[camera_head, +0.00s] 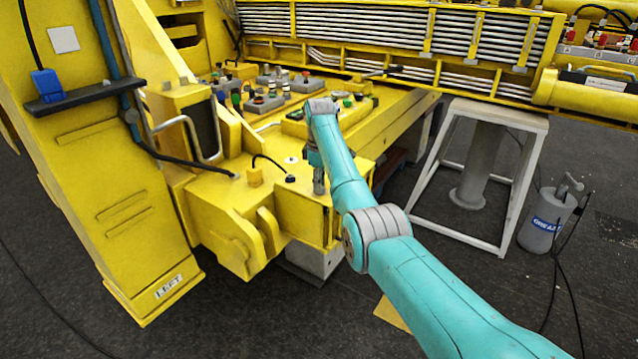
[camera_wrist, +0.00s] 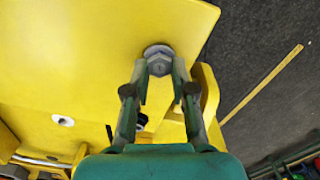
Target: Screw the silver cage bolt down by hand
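The silver cage bolt (camera_wrist: 158,63) shows in the wrist view with its hex head and round collar above the yellow plate. My gripper (camera_wrist: 159,72) has one fingertip on each side of the bolt head, with no clear gap, and looks shut on it. In the head view my gripper (camera_head: 315,157) points down at the near edge of the yellow deck. The silver bolt (camera_head: 319,183) stands upright right below it. The lower end of the bolt, where it meets the deck, is hard to make out.
Control boxes (camera_head: 290,85) crowd the deck behind. A yellow post (camera_head: 100,170) rises at the left. A white stand (camera_head: 497,115) and a grey canister (camera_head: 545,222) stand at the right.

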